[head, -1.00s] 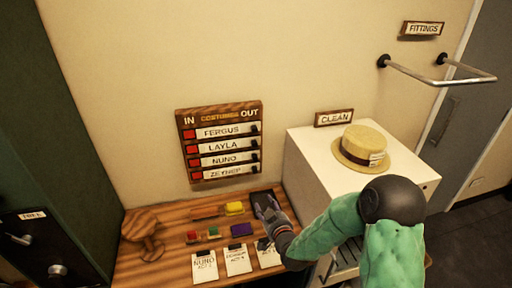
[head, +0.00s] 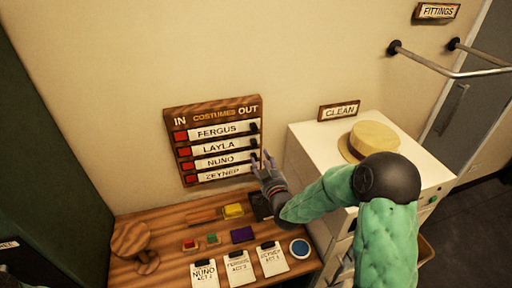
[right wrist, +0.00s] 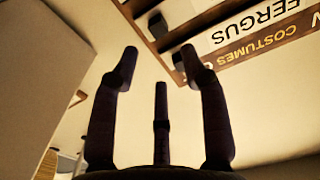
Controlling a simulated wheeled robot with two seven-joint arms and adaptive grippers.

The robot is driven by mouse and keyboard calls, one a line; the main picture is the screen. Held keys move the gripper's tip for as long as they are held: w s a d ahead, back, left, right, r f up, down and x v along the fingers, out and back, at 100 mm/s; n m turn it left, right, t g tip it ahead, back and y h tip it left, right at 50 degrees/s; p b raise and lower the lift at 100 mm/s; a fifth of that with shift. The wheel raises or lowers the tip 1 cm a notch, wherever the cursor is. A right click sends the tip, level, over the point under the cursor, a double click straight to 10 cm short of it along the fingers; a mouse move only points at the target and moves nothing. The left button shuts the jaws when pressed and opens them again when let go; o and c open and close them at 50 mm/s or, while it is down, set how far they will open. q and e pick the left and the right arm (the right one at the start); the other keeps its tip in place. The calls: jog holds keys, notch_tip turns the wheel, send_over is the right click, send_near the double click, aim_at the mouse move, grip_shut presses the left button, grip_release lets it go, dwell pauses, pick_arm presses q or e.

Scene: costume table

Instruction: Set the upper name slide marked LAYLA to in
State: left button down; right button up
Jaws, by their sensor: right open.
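The name board (head: 213,116) hangs on the wall, with IN at its left and OUT at its right. The LAYLA slide (head: 219,147) is second from the top, below FERGUS (head: 217,132). Its dark knob (head: 253,143) is at the right end, and a red square shows at the left. My right gripper (head: 263,158) is open and empty near the board's lower right edge, by the NUNO and ZEYNEP rows. In the right wrist view its fingers (right wrist: 157,65) are spread, with FERGUS (right wrist: 262,20) upside down beyond. The LAYLA lettering is not visible there. My left gripper is not in view.
A wooden table (head: 170,220) below the board holds a wooden stand (head: 133,243), coloured blocks and name cards (head: 238,266). A white cabinet (head: 312,150) with a straw hat (head: 372,138) stands at the right. The wall beside the board is clear.

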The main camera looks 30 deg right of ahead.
aim_at(255, 145)
jog(key=x, duration=0.7)
jog(key=shift+w+d+f, duration=0.1)
jog(key=shift+w, duration=0.25)
